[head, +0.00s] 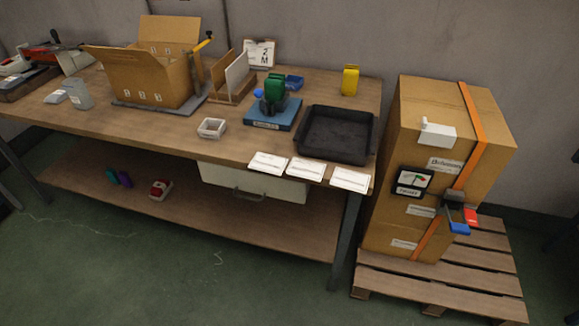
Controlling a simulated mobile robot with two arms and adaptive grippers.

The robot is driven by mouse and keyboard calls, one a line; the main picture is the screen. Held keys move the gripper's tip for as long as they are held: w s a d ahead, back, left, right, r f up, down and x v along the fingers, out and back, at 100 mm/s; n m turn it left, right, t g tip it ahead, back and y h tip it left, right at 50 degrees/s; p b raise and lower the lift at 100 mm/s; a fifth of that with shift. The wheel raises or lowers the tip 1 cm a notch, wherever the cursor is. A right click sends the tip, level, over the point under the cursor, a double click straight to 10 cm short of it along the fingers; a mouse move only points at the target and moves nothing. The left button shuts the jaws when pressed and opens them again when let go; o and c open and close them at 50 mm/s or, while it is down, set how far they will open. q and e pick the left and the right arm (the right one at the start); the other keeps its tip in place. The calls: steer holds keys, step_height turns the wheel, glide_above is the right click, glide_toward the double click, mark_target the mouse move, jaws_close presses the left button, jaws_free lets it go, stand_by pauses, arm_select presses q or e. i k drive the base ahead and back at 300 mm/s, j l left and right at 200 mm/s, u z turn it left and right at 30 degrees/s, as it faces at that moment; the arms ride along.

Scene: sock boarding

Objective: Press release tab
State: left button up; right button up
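No part is clearly marked as a release tab, so I cannot tell which one it is. A blue-based stand (273,121) with a label on its front sits on the workbench. A dark holder (268,107) on it carries an upright green item (275,87), with a small blue piece (258,93) at its left. On the strapped carton stack at right, a dark grey fitting (455,200) has a blue piece (459,228) and a red piece (471,217) beside it. Neither of my grippers shows in the head view.
The workbench (120,125) also holds an open carton (165,85), a black tray (335,135), a small white bin (212,128), a yellow item (350,80) and white cards (306,168) along its front edge. The carton stack (420,100) stands on a pallet (440,290). The floor in front is clear.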

mark_target(470, 215)
steer(key=z, duration=1.3)
